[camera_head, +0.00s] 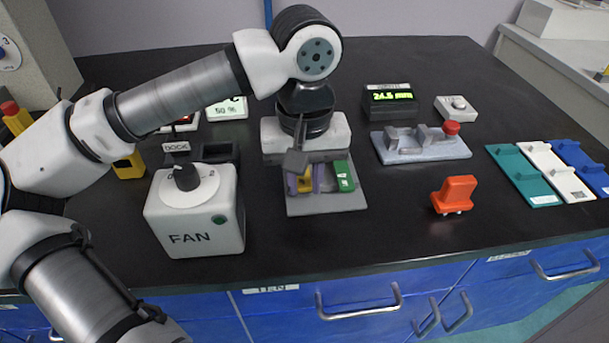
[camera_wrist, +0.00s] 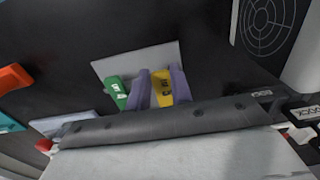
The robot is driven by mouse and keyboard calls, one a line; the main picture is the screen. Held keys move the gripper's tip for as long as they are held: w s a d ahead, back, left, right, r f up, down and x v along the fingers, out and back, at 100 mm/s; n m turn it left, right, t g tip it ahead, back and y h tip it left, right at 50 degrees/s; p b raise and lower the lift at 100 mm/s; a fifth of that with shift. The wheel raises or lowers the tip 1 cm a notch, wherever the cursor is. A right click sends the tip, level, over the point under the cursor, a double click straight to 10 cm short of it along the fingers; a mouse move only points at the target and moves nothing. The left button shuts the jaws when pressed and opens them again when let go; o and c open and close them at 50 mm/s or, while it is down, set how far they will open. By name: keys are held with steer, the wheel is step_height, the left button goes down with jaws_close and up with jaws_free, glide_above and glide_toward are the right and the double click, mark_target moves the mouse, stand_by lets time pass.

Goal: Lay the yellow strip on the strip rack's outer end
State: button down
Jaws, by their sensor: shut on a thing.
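My gripper (camera_head: 305,180) points down over the grey strip rack (camera_head: 325,204). Its two purple fingers stand on either side of the yellow strip (camera_head: 304,184) and are shut on it. In the wrist view the fingers (camera_wrist: 161,86) flank the yellow strip (camera_wrist: 163,88), which has dark marks on its face. A green strip (camera_head: 344,176) with a white label stands on the rack to the right; it is left of the fingers in the wrist view (camera_wrist: 117,90). The rack's bare plate (camera_wrist: 137,60) shows there too. I cannot tell whether the yellow strip touches the rack.
A white FAN box (camera_head: 195,212) with a knob stands close at left. An orange-red handled piece (camera_head: 454,194) stands at right, with a grey fixture (camera_head: 420,146) behind it. Teal, white and blue plates (camera_head: 525,176) lie farther right. The black bench between is clear.

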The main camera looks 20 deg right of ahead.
steer(key=shift+f+b, duration=0.6)
steer(key=c, duration=1.2)
jaws_free()
steer(key=shift+o, duration=0.2)
step_height(320, 180, up, 14)
steer(key=p, duration=0.1)
steer(key=shift+p, duration=0.4)
steer(key=shift+s+f, duration=0.1)
